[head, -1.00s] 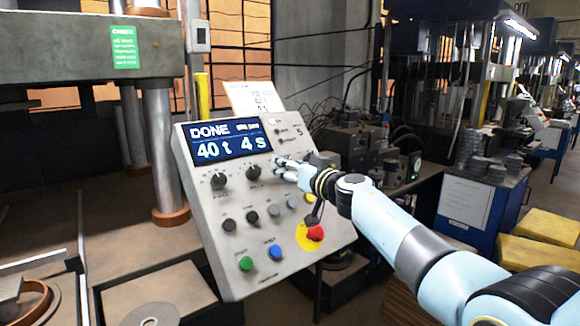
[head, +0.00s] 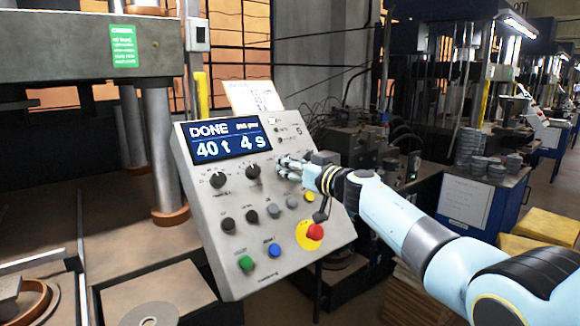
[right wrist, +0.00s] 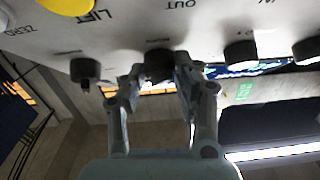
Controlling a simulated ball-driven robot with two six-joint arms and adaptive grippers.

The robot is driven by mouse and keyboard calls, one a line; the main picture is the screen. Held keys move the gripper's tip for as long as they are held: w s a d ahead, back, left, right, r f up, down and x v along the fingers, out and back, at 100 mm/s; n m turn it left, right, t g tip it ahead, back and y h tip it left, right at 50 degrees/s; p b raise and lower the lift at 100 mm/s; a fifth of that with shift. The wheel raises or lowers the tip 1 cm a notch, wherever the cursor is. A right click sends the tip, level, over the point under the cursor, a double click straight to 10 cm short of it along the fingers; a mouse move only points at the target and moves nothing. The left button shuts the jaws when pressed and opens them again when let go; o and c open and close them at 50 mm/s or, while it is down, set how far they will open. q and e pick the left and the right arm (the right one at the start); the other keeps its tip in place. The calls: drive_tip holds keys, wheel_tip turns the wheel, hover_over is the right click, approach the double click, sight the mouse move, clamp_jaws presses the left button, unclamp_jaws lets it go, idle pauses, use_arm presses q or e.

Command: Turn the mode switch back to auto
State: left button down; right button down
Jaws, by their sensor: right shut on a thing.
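The grey control panel (head: 290,225) leans on a stand in the middle of the head view. Its screen (head: 228,138) reads DONE, 40 t, 4 s. My right gripper (head: 284,167) reaches the panel from the right, at the right end of the upper knob row. In the right wrist view its two fingers (right wrist: 160,80) are shut on a dark knob, the mode switch (right wrist: 159,62), one finger on each side. In the head view the fingers hide this switch, and its pointer setting cannot be read. My left gripper is not in view.
Two dark knobs (head: 253,172) sit left of the gripper. Another dark knob (right wrist: 85,70) is close beside the fingers.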

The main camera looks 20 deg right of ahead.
drive_tip(key=n+g+y, duration=0.1)
drive_tip(key=n+y, duration=0.1)
drive_tip(key=n, duration=0.1)
drive_tip(key=shift+d+n, duration=0.1)
drive_tip(key=shift+n, duration=0.3)
drive_tip(key=c, duration=1)
unclamp_jaws()
drive_tip(key=v, duration=1.2)
drive_tip(key=shift+w+d, duration=0.15)
